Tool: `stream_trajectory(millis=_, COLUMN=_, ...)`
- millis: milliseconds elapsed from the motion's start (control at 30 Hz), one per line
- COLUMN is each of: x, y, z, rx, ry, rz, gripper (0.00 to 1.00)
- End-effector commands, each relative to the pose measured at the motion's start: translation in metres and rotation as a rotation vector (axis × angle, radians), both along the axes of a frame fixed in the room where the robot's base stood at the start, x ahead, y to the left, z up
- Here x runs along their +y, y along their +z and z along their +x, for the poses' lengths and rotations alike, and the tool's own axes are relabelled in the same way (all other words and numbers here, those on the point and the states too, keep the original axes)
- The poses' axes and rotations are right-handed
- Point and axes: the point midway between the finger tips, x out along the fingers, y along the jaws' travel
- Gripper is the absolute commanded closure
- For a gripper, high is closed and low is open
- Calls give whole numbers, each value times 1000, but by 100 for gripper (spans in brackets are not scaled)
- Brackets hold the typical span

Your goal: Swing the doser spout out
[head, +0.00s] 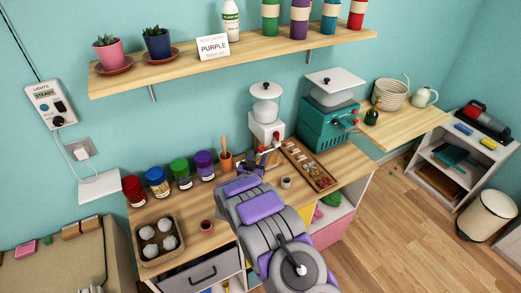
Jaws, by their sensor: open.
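A white dispenser (266,128) with a round lidded top and red knobs stands on the wooden counter against the wall. A teal machine (326,124) with a white top and red knobs stands to its right. I cannot tell for sure which one is the doser. A small pale and red part, perhaps a spout, shows low in front of the white dispenser. My arm reaches up from the lower right, and my gripper (259,158) is open just in front of this dispenser's base. It hides part of the base; I cannot tell whether it touches anything.
Left along the counter stand several colored jars (158,182) and a tray (145,225) with white balls. A terracotta pot (226,161) is just left of my gripper. A long wooden tray (322,178) and a small cup (286,182) lie right. A shelf (240,57) hangs above.

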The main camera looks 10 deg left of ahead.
Motion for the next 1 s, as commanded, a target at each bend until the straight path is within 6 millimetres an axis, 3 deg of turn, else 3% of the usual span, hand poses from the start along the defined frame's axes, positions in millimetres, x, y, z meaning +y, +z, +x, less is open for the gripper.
stream_trajectory(millis=200, x=-5, y=-1, z=34, rx=-2, ry=-2, rz=-2, gripper=53)
stream_trajectory(millis=400, x=-7, y=-2, z=52, rx=1, ry=-1, rz=-4, gripper=53)
stream_trajectory(millis=867, x=-10, y=0, z=59, rx=2, ry=0, rz=-3, gripper=53)
stream_trajectory(millis=1000, x=-10, y=-1, z=59, rx=2, ry=0, rz=-3, gripper=67)
